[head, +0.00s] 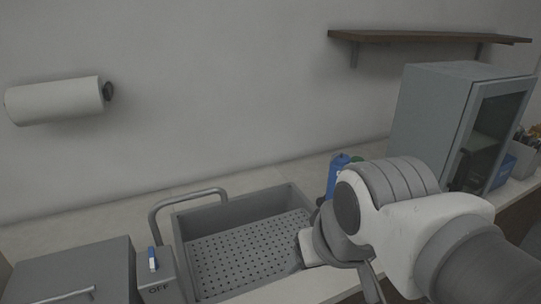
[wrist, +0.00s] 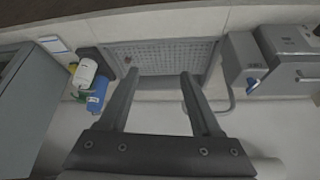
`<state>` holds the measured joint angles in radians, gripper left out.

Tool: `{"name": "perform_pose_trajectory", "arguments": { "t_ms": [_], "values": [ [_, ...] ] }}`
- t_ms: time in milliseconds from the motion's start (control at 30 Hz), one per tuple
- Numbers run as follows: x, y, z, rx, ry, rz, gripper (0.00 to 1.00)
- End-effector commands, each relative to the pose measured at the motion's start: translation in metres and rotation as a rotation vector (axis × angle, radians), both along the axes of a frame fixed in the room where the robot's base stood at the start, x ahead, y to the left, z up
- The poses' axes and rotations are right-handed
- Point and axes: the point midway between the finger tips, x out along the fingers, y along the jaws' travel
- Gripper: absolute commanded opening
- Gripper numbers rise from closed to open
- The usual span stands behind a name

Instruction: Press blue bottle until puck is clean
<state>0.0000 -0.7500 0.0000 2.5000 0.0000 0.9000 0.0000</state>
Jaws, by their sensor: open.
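The blue bottle (head: 335,173) stands on the counter right of the sink in the head view, partly hidden by my arm. In the wrist view the blue bottle (wrist: 97,96) is at left, outside my fingers and apart from them. My gripper (wrist: 158,76) is open and empty, its fingers pointing toward the perforated sink. A small dark reddish spot (wrist: 128,60) shows in the sink near the left fingertip; I cannot tell whether it is the puck.
A white bottle (wrist: 86,71) and a green one (wrist: 82,97) stand beside the blue bottle. The sink (head: 240,254) has a raised rail (head: 186,194). A switch box marked OFF (head: 158,286) stands left of it. A grey cabinet (head: 430,125) is at right, under a shelf (head: 430,37).

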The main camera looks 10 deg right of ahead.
Motion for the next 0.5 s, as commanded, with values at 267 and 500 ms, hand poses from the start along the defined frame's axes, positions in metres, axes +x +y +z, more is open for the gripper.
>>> {"name": "perform_pose_trajectory", "arguments": {
  "t_ms": [267, 500],
  "values": [
    [0.0000, 0.0000, 0.0000, 0.000, 0.000, 0.000, 0.22],
    [0.0000, 0.0000, 0.0000, 0.000, 0.000, 0.000, 0.00]
  ]
}}
